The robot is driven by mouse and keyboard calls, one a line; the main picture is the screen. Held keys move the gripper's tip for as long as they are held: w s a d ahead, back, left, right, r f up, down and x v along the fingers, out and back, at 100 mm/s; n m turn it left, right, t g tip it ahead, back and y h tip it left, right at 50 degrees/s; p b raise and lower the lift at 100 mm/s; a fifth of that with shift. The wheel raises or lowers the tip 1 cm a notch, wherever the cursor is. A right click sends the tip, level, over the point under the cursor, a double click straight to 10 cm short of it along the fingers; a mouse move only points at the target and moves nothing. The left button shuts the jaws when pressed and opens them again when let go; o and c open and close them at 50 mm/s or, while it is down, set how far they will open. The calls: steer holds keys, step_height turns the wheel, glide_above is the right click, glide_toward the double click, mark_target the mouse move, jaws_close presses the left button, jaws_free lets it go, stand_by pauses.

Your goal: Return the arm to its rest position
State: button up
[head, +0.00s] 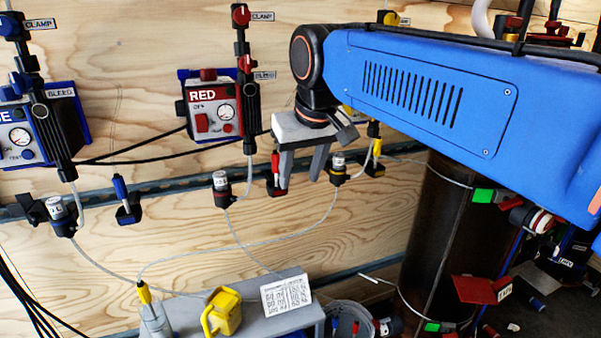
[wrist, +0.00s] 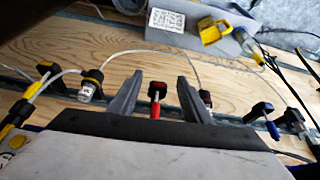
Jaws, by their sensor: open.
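My gripper (head: 302,162) hangs at the end of my blue arm in front of the plywood wall, its two grey fingers apart. In the head view it is just right of a red-handled tool in a black holder (head: 276,172). In the wrist view the fingers of my gripper (wrist: 158,95) stand apart with nothing held between them. The red-handled tool (wrist: 156,103) shows beyond the gap; I cannot tell how far away it is.
The red control box (head: 212,112) and blue control box (head: 22,138) are on the wall at left. A dark cylinder (head: 437,230) stands at right. Thin hoses cross the wall.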

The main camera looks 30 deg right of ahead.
steer(key=shift+f, duration=0.1)
stand_by(0.3)
steer(key=s+a+f+n, duration=0.1)
steer(key=s+f, duration=0.3)
steer(key=f, duration=0.5)
steer(key=s+a+f+n+y, duration=0.1)
steer(key=s+a+f, duration=0.2)
steer(key=f, duration=0.7)
steer(key=shift+s+a, duration=0.15)
steer(key=shift+s, duration=0.25)
